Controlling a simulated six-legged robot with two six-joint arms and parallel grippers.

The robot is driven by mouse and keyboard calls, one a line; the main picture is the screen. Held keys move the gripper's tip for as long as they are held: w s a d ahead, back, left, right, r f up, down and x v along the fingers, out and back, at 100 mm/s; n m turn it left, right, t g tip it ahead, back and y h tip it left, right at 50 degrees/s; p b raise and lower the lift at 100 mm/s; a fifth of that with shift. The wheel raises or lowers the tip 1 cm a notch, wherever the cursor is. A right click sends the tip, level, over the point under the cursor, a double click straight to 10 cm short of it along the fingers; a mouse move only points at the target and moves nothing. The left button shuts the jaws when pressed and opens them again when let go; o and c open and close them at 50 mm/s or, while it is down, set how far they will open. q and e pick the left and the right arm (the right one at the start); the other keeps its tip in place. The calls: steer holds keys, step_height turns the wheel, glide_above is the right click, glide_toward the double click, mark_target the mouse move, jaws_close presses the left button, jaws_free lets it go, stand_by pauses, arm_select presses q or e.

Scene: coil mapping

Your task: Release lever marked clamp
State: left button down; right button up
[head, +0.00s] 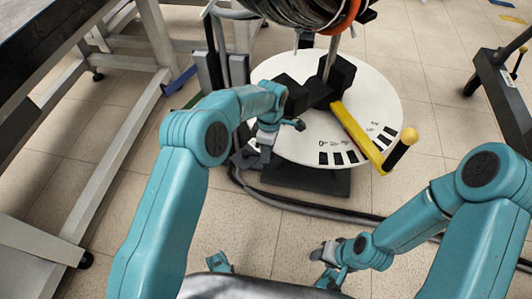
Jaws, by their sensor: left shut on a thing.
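A round white turntable plate (375,92) with black marks and small print around its edge stands in the middle of the head view. No "clamp" marking is readable. My right gripper (324,252) is low, over the floor, away from the plate; its jaws are unclear.
A coil with orange edging (300,12) hangs above the plate. Dark cables (300,207) run along the floor in front of it. A light metal frame (110,150) stands left, a dark stand (503,95) right.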

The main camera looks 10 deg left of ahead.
arm_select(q)
steer(key=shift+w+a, duration=0.1)
steer(key=shift+w, duration=0.15)
stand_by(0.3)
steer(key=c, duration=1)
jaws_free()
steer(key=shift+o, duration=0.2)
steer(key=shift+r, duration=0.1)
step_height(320, 180, up, 12)
steer(key=w+p, duration=0.2)
steer(key=p, duration=0.2)
steer(key=shift+f, duration=0.2)
steer(key=shift+w, duration=0.1)
